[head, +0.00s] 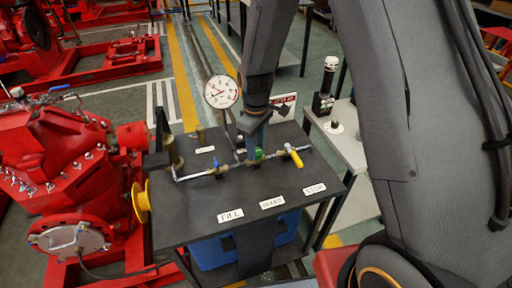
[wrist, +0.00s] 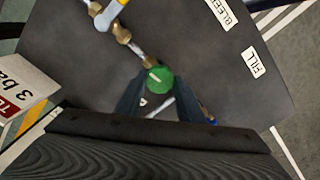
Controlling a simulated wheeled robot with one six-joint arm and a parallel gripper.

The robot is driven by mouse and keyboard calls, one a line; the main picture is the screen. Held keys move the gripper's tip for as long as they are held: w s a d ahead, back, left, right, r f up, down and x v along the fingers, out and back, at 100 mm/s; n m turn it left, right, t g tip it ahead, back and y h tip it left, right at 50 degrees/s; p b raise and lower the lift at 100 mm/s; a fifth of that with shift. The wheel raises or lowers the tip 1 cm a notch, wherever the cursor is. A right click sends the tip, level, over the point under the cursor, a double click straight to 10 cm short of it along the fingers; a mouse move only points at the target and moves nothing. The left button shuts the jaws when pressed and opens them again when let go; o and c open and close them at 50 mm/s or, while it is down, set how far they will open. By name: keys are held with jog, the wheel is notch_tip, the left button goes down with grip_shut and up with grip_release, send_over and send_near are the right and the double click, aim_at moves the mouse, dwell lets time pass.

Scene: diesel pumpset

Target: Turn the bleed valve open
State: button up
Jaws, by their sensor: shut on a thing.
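The bleed valve's green handle (head: 257,154) sits on the metal pipe line above the dark bench top, between a blue valve (head: 219,170) and a yellow-handled valve (head: 293,156). In the wrist view the green handle (wrist: 158,79) shows as a round knob between my fingertips. My gripper (head: 255,143) points down over it and is shut on it; the wrist view shows both fingers (wrist: 157,92) beside the knob. The valve body under the knob is mostly hidden, so how far it is turned cannot be told.
A round pressure gauge (head: 221,92) stands close left of my arm. A red and white sign (head: 284,103) stands behind the pipe. Labels such as FILL (head: 230,215) and STOP (head: 314,189) lie along the bench front (head: 190,228). Red pump machinery (head: 75,165) is at the left.

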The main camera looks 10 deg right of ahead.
jog(key=shift+w+r+n, duration=0.1)
jog(key=shift+n, duration=1.8)
jog(key=o, duration=1.1)
jog(key=shift+c, duration=0.2)
jog(key=shift+r+b, duration=1)
jog(key=shift+r, duration=2.85)
